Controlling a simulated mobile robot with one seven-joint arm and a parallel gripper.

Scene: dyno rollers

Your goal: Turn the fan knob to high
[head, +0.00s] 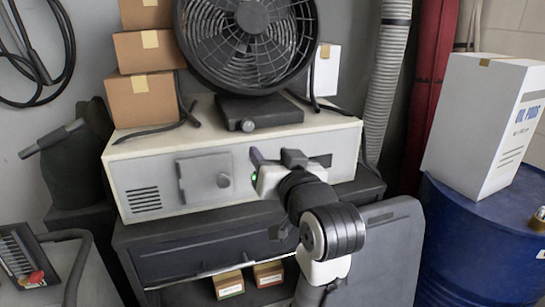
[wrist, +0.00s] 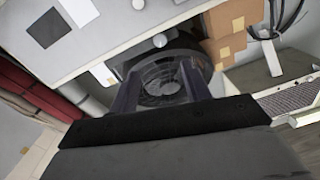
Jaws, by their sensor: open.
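The fan (head: 252,40) is a large black round fan on a dark base on top of a pale metal cabinet (head: 190,150). A small grey round knob (head: 248,125) is on the front of the fan's base; its setting is too small to read. My gripper (head: 275,160) is open and empty in front of the cabinet, below and slightly right of the knob, apart from it. The wrist view looks upside down. There the fan (wrist: 163,82) shows between my open fingers (wrist: 160,75), and the knob (wrist: 160,41) shows above it.
A blue drum (head: 475,240) carries a large white box (head: 480,120).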

